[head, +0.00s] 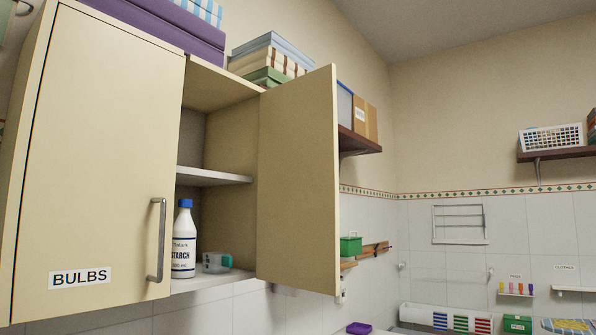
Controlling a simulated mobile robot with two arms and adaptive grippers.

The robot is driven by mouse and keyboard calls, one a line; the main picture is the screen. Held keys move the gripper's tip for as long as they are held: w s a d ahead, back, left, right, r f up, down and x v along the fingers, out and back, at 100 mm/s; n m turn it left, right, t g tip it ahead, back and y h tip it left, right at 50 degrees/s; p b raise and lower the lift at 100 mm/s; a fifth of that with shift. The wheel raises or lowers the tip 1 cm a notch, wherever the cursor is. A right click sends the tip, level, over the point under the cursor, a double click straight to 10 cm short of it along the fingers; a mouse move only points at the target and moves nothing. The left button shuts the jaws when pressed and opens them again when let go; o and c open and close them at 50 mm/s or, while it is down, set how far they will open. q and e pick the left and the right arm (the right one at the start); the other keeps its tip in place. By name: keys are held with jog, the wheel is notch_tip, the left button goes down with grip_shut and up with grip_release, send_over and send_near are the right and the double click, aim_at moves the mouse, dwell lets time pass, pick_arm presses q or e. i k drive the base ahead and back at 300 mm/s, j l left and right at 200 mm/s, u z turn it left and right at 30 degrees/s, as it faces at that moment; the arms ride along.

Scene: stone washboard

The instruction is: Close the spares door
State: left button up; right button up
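A cream wall cabinet fills the left of the head view. Its left door (95,160), labelled BULBS, is shut and has a vertical grey bar handle (157,240). The cabinet's right door (297,185) stands wide open, swung out toward me from the cabinet's right side. Its plain inner face shows; its outer face, handle and any label are hidden, so I cannot read whether it says spares. Neither of my grippers is in view.
Inside the open compartment, a starch bottle (184,240) and a small clear-and-teal item (217,262) stand on the bottom, below a middle shelf (213,177). Boxes (270,58) lie on top of the cabinet. A wall shelf (358,141) with boxes is behind the open door.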

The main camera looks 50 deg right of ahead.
aim_at(298, 226)
jog(key=l+u, duration=0.15)
jog(key=l, duration=0.65)
jog(key=i+l+u, duration=0.1)
jog(key=l, duration=0.75)
jog(key=l+u, duration=0.15)
jog(key=l, duration=0.65)
jog(key=l+u, duration=0.15)
jog(key=l, duration=0.65)
jog(key=k+l+u, duration=0.15)
jog(key=l, duration=0.7)
jog(key=k+j, duration=0.35)
jog(key=k, duration=0.1)
